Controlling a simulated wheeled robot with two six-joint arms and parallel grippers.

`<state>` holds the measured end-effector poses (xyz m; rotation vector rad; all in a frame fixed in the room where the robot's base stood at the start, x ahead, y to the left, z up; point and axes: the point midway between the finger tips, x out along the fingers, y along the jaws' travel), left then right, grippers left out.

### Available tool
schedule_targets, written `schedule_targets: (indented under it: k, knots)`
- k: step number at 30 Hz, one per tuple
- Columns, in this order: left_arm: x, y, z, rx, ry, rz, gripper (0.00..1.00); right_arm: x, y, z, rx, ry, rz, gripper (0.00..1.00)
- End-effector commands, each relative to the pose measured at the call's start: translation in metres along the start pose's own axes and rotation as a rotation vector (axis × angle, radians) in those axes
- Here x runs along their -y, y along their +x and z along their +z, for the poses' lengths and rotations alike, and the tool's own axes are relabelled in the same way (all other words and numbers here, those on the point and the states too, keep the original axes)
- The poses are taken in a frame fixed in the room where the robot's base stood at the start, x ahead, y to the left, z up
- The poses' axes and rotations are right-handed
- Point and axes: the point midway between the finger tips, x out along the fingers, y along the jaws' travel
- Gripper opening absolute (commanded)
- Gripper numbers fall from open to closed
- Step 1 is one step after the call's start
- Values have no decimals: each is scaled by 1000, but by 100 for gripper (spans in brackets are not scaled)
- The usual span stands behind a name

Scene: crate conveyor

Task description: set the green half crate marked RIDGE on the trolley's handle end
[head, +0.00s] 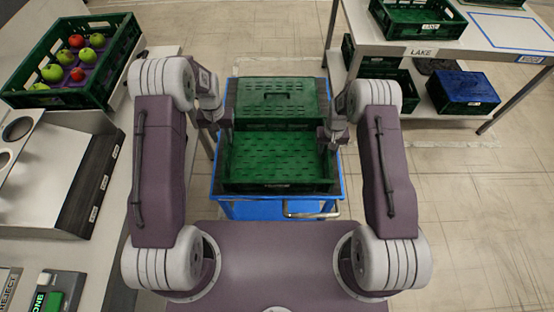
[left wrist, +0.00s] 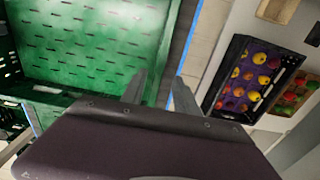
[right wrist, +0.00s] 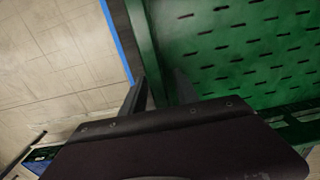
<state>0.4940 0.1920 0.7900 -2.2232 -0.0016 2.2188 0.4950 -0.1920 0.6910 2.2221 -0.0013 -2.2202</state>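A shallow green half crate (head: 280,160) sits, empty, at the handle end of the blue trolley (head: 265,210). A small label shows on its near wall; I cannot read it. My left gripper (head: 224,132) is at its left wall. In the left wrist view the fingers (left wrist: 160,88) stand apart on either side of the wall, with a gap at the outer finger. My right gripper (head: 328,140) is at the right wall. In the right wrist view its fingers (right wrist: 161,85) stand apart, astride the wall. The trolley's metal handle (head: 312,212) is at the near edge.
Another green crate (head: 275,97) stands at the trolley's far end. A green crate of apples (head: 70,98) is on the left table. At the right, a table bears a green crate (head: 418,30) near a LAKE label; a blue-lidded crate (head: 462,90) is below. Floor right is clear.

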Motion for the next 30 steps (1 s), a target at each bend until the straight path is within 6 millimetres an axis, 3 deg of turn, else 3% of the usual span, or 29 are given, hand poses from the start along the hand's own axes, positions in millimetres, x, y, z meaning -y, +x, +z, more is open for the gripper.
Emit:
schedule_targets:
  k: [4, 11, 24, 30]
  knots:
    - [0, -18, 0, -1, 0, 0, 36, 0, 0, 0, 0, 0, 0, 36]
    - [0, -21, 0, 1, 0, 0, 36, 0, -5, -1, -1, 0, 0, 36]
    - [0, -20, 0, 0, 0, 0, 36, 0, -103, -1, -3, 0, 0, 36]
    - [0, -20, 0, 0, 0, 0, 36, 0, -120, 0, 0, 0, 0, 36]
